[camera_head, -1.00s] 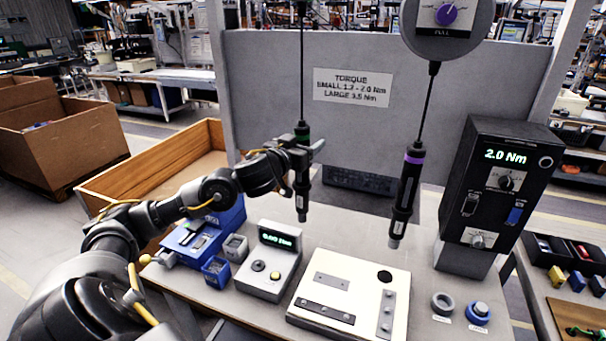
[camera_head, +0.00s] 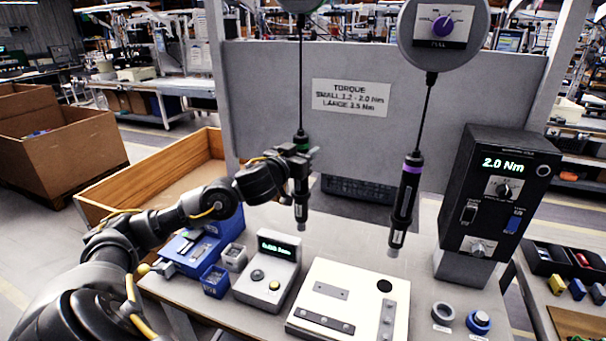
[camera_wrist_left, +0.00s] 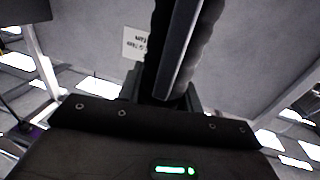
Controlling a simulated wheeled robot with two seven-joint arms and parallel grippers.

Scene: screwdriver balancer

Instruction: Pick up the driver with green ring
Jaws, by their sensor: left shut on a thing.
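The driver with the green ring (camera_head: 301,188) hangs upright on a cable from a balancer at the top of the head view. My left gripper (camera_head: 302,160) is shut on its upper body, just below the green ring. In the left wrist view the dark driver body (camera_wrist_left: 178,50) stands between my left fingers, which it partly hides. A second driver with a purple ring (camera_head: 405,200) hangs free to the right, apart from the gripper. My right gripper is in neither view.
A black torque controller (camera_head: 498,195) stands at the right. A grey panel with a torque sign (camera_head: 350,97) is behind. A wooden box (camera_head: 150,165) is at the left.

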